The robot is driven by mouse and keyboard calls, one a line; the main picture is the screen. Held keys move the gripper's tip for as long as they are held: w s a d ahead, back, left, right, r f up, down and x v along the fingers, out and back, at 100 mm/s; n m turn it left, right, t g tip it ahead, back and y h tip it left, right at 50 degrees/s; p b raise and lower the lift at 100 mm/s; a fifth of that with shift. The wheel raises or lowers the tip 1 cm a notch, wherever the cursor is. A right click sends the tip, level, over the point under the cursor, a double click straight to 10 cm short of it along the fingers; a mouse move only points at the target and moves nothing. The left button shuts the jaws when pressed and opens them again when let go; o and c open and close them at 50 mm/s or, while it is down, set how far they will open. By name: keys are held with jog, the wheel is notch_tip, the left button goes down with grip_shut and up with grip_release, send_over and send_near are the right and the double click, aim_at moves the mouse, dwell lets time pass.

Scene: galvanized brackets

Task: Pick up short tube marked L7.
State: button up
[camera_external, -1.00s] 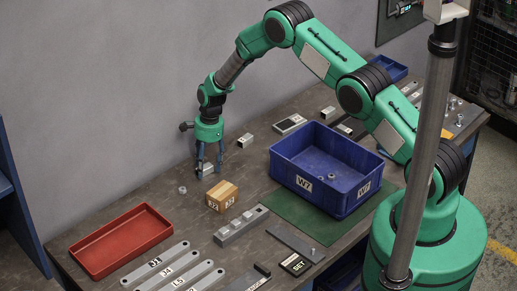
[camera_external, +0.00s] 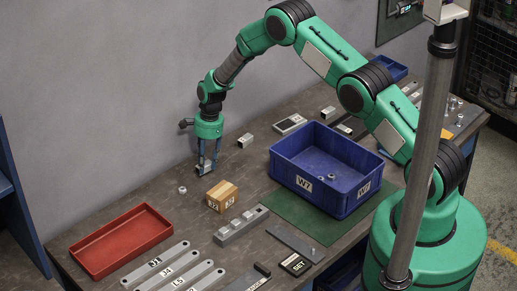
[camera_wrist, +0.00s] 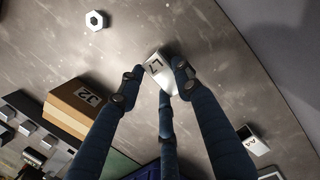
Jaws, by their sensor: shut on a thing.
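In the external view, my gripper (camera_external: 208,168) points down at the bench near the wall, and the tube is mostly hidden by the fingers. I cannot tell whether the tube touches the bench.
A cardboard box marked J2 (camera_external: 222,197) and a hex nut (camera_external: 182,190) are close by. A red tray (camera_external: 84,259) lies at the front left. A blue bin marked W7 (camera_external: 345,205) stands to the right on a green mat (camera_external: 290,222). A tube marked A4 (camera_wrist: 252,142) lies nearby.

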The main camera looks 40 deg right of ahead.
aim_at(206, 165)
notch_tip(206, 165, up, 9)
jog(key=b, duration=0.1)
dwell(0.4)
jog(key=shift+f, duration=0.1)
